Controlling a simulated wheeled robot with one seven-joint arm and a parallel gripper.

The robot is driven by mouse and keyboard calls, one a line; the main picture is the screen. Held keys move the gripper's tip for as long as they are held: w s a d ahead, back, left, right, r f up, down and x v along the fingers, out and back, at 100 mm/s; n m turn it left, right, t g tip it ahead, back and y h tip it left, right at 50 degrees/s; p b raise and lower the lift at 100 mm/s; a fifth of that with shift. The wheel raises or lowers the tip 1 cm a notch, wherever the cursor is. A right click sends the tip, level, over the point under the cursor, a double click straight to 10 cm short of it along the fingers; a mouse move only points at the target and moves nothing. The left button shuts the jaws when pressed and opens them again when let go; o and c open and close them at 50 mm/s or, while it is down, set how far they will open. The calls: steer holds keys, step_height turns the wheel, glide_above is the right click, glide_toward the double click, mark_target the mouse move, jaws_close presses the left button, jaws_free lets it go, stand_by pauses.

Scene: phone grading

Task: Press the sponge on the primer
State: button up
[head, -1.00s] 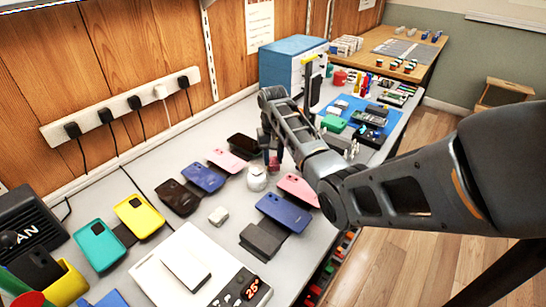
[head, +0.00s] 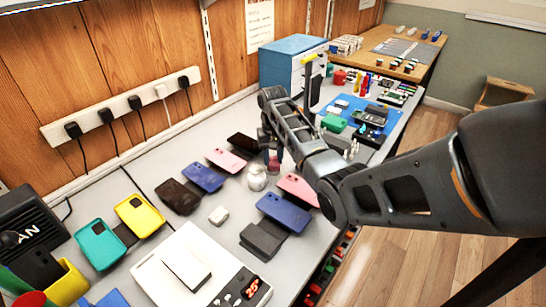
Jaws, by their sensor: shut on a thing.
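I cannot tell whether the pink piece touches the jar or the bench.
Several phones lie around the jar, among them a blue one (head: 283,212) and a pink one (head: 298,188). A small white block (head: 218,215) and a white scale (head: 212,270) lie nearer. A blue-topped drawer cabinet (head: 293,48) stands behind the gripper.

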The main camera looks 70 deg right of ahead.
mark_target(273, 160)
steer(key=shift+r+p, duration=2.35)
steer(key=shift+r, duration=1.1)
